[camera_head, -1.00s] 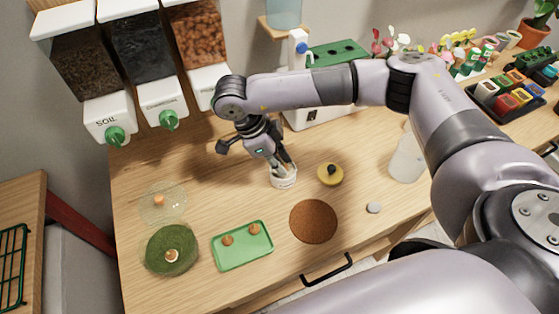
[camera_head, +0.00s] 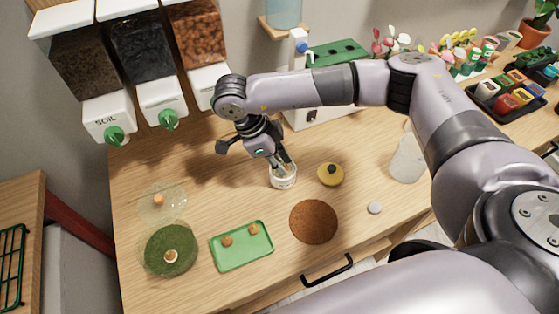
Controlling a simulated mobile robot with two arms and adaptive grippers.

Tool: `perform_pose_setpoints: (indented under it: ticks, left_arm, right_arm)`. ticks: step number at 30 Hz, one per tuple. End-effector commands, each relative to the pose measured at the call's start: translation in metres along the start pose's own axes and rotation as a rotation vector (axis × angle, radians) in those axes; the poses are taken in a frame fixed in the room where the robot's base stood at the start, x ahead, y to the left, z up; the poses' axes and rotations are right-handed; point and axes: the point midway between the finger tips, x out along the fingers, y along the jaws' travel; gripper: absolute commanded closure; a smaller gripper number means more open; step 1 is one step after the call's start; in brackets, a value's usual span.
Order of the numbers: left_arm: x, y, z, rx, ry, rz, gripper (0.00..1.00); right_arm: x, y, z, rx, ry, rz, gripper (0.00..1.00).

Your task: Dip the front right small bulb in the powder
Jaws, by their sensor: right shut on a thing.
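My right gripper (camera_head: 280,165) points down with its fingertips at the mouth of a small white jar (camera_head: 284,181). It is shut on a small bulb, which the fingers and the jar rim hide. The powder inside the jar cannot be made out. A green tray (camera_head: 236,260) in front of the jar holds two small brown bulbs, one on the left (camera_head: 227,242) and one at the back right (camera_head: 253,229). The tray's front right part is bare. My left gripper is not in view.
A yellow lid with a dark knob (camera_head: 330,174) lies right of the jar. A round brown mat (camera_head: 313,222), a grey disc (camera_head: 375,208), a mossy green dish (camera_head: 171,250) and a clear dish (camera_head: 162,205) lie around. A translucent container (camera_head: 407,160) stands at right. Dispensers line the back left.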

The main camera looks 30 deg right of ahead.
Motion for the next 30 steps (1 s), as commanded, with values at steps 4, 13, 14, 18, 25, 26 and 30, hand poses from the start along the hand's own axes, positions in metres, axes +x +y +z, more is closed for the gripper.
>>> perform_pose_setpoints:
  ticks: [4, 13, 14, 18, 25, 26, 30]
  left_arm:
    - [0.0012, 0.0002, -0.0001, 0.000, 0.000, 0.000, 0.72]
    - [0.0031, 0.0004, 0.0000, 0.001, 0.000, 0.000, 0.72]
    - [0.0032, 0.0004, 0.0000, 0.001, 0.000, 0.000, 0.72]
    - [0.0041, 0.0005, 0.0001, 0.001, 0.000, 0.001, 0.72]
    - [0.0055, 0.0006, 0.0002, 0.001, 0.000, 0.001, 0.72]
    - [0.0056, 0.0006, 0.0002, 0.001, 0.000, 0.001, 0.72]
    - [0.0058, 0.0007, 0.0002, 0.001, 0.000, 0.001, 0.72]
  right_arm:
    - [0.0004, -0.0002, 0.0005, 0.000, -0.001, -0.001, 1.00]
    - [0.0008, -0.0002, 0.0006, 0.000, -0.001, -0.001, 1.00]
    - [0.0008, -0.0002, 0.0006, 0.000, -0.001, -0.001, 1.00]
    - [0.0010, -0.0001, 0.0007, 0.000, -0.001, 0.000, 1.00]
    - [0.0014, 0.0000, 0.0009, 0.000, -0.001, 0.000, 1.00]
    - [0.0014, 0.0000, 0.0009, 0.000, -0.001, 0.000, 1.00]
    - [0.0012, -0.0001, 0.0008, 0.000, -0.001, 0.000, 1.00]
